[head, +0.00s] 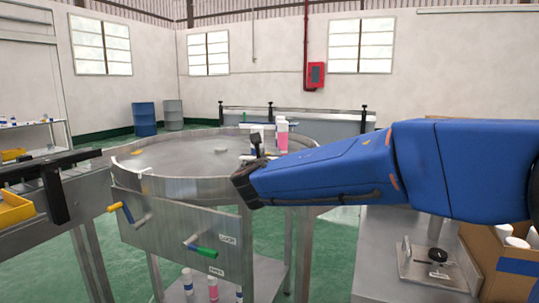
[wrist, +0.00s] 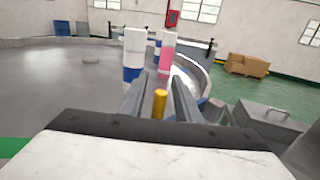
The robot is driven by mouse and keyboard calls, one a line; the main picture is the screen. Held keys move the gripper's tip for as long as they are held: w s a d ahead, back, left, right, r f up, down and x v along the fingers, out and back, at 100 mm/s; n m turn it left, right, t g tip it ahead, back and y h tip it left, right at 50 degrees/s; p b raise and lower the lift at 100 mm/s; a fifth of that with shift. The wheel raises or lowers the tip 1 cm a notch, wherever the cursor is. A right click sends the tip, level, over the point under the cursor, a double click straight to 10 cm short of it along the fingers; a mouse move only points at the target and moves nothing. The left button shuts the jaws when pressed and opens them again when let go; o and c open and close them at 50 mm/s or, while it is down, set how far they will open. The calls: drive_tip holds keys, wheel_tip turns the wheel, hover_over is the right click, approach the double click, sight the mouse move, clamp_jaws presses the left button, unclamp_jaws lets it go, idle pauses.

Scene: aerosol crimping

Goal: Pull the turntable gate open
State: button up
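The round steel turntable (head: 195,160) stands left of centre in the head view, and its surface also shows in the wrist view (wrist: 50,85). My gripper (wrist: 160,92) reaches over its near right rim. In the wrist view its two fingers are apart, with a yellow post (wrist: 160,104) between them. Narrow gaps seem to show on both sides of the post. The post may be the gate's handle; I cannot make out the gate itself.
A white-and-blue can (wrist: 134,55) and a pink-and-white can (wrist: 166,55) stand just beyond the fingers. A front panel carries a yellow-ended lever (head: 117,206) and a green-handled lever (head: 203,250). A cardboard box (head: 500,265) of white items is at right. The turntable's left part is mostly clear.

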drive_tip(key=shift+w, duration=0.1)
clamp_jaws()
drive_tip(key=shift+r, duration=0.15)
